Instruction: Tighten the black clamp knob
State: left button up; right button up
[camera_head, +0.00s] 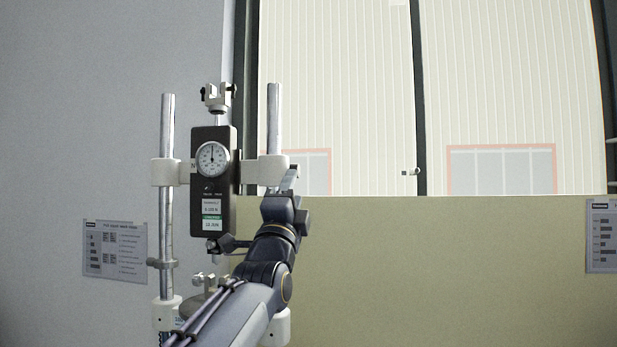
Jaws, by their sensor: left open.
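A dark force gauge (214,185) with a round white dial is held upright between two metal posts. A small metal clamp (217,98) with dark knob ends sits above it. A small black knob-like part (226,243) shows at the gauge's lower right; I cannot tell for sure whether it is the clamp knob. My left gripper (286,188) is open, just right of the gauge in the picture and in front of the right post's lower part. My left arm hides the lower right of the stand. Finger contact cannot be made out. My right gripper is out of view.
The left post (167,220) and right post (274,120) are joined to the gauge by white blocks. A lower metal fitting (204,280) stands below the gauge. A notice (115,250) hangs on the left wall. The space right of my arm is clear.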

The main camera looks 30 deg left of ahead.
pick_arm(q)
jog(key=p+x, duration=0.6)
jog(key=shift+a+r, duration=0.35)
jog(key=shift+a, duration=0.1)
jog(key=shift+w+a+r+p, duration=0.2)
jog(key=shift+w+p, duration=0.15)
jog(key=shift+w, duration=0.25)
jog(key=shift+c, duration=0.3)
jog(key=c, duration=0.9)
